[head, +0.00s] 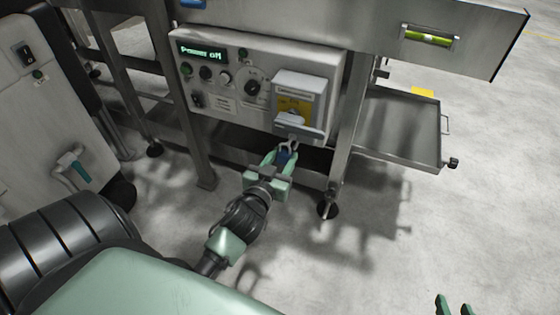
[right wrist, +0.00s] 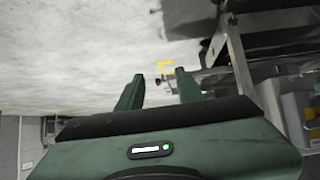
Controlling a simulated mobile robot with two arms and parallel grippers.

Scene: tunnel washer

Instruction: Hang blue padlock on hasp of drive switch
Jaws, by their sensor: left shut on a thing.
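The drive switch (head: 296,98) is a grey box with a yellow plate on the right of the control panel in the head view. Its hasp (head: 291,138) is at its lower edge. My left gripper (head: 280,163) is shut on the blue padlock (head: 284,156), just below the switch. The padlock's metal shackle points up at the hasp; I cannot tell whether it passes through it. My right gripper (head: 456,304) shows at the bottom right, away from the panel. In the right wrist view its two fingers (right wrist: 160,92) are apart with nothing between them.
The control panel (head: 228,92) has a lit display, buttons and a dial. A steel leg (head: 346,135) stands right of the switch, and a grey tray (head: 400,125) juts out beyond it. A white cabinet (head: 45,115) is at left. The floor (head: 430,220) at right is clear.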

